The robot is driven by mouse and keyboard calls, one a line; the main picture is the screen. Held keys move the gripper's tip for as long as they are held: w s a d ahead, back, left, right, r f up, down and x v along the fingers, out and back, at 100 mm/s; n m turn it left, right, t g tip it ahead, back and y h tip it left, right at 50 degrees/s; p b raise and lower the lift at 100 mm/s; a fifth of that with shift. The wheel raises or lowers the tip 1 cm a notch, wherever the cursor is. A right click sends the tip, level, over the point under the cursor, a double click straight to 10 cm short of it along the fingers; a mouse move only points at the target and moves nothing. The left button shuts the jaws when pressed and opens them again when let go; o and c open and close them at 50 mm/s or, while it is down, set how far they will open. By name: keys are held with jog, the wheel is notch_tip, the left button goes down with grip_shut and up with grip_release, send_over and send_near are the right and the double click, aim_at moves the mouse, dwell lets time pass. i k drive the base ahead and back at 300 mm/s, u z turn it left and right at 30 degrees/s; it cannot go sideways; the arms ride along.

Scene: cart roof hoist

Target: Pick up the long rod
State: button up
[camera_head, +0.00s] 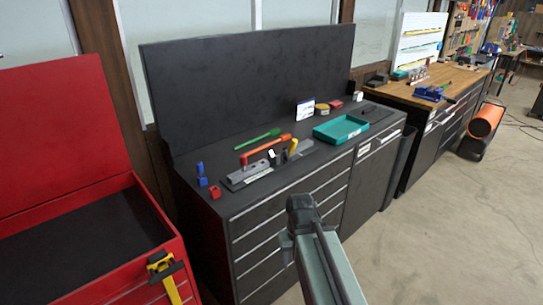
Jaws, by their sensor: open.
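On the dark workbench's top lie two long, thin pieces. One is a green bar (258,139) with a wider end, and the other is an orange-red bar (265,146) just in front of it. I cannot tell for sure which of them is the long rod. In front of them lies a long grey fixture (268,165) with small yellow, black and white parts by it. My arm rises from the bottom of the picture in front of the drawers, below the bench top. Its jaws do not show clearly.
A teal tray (341,138) lies to the right on the dark workbench (232,203). Blue blocks (202,181) and a red block (215,192) sit at its left end. A red tool chest (150,222) stands at left. A wooden bench (437,88) stands at right.

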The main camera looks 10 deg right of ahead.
aim_at(284, 137)
jog(key=u, duration=4.15)
jog(key=k, duration=2.8)
jog(key=z, duration=1.3)
